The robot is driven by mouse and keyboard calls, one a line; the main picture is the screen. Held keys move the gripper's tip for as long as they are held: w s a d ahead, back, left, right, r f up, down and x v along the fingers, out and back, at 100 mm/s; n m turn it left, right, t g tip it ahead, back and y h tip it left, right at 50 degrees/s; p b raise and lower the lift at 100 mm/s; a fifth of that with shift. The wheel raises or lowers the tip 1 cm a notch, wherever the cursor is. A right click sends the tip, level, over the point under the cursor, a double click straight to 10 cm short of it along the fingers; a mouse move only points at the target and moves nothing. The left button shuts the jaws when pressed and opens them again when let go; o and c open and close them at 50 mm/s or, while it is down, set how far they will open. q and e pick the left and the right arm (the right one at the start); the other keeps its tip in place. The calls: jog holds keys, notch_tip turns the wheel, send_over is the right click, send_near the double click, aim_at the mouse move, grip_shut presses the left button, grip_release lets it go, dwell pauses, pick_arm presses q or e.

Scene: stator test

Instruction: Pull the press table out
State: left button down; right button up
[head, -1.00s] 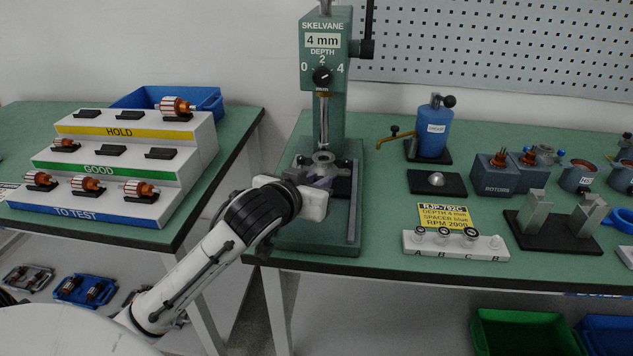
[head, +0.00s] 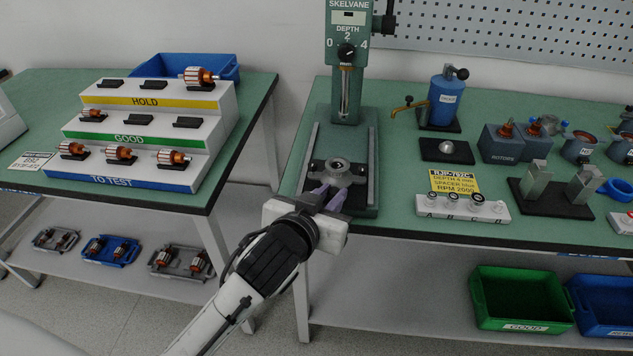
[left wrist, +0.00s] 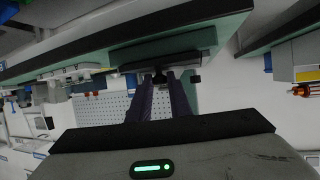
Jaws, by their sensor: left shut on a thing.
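The green press (head: 346,50) stands on the right-hand bench, its ram (head: 345,95) up above the base. The dark press table (head: 318,170), with a round metal fixture (head: 340,168) on it, sits at the front part of the press base, forward of the ram. My left gripper (head: 326,196) is at the table's front edge, its purple fingers shut on the table's handle. In the left wrist view the fingers (left wrist: 161,82) close on a small dark handle at the front of a dark block; the handle is mostly hidden. My right gripper is not in view.
A stepped rack (head: 150,130) with rotors stands on the left bench, with a gap between the benches. Right of the press are a blue pot (head: 445,100), a yellow card (head: 454,181) and a white spacer strip (head: 462,207). A green bin (head: 520,300) is below.

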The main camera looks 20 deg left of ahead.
pick_arm(q)
jog(key=shift+s+d+f, duration=0.1)
jog(key=shift+s+f, duration=0.1)
jog(key=shift+f, duration=0.1)
jog(key=c, duration=1.8)
grip_release()
jog(key=shift+o, duration=0.9)
jog(key=shift+r, duration=0.2)
jog(key=v, duration=1)
jog(key=shift+s, duration=0.15)
jog(key=shift+r, duration=0.1)
jog(key=s+f+g, duration=0.1)
jog(key=s+f, duration=0.3)
jog(key=f, duration=0.6)
jog(key=s+f+m+g+h, duration=0.1)
jog(key=s+f, duration=0.4)
jog(key=f, duration=0.5)
jog(key=s+f+m+g+h, duration=0.1)
jog(key=s+f+g, duration=0.2)
jog(key=f, duration=0.7)
jog(key=shift+s+a+f, duration=0.3)
jog(key=shift+s, duration=0.55)
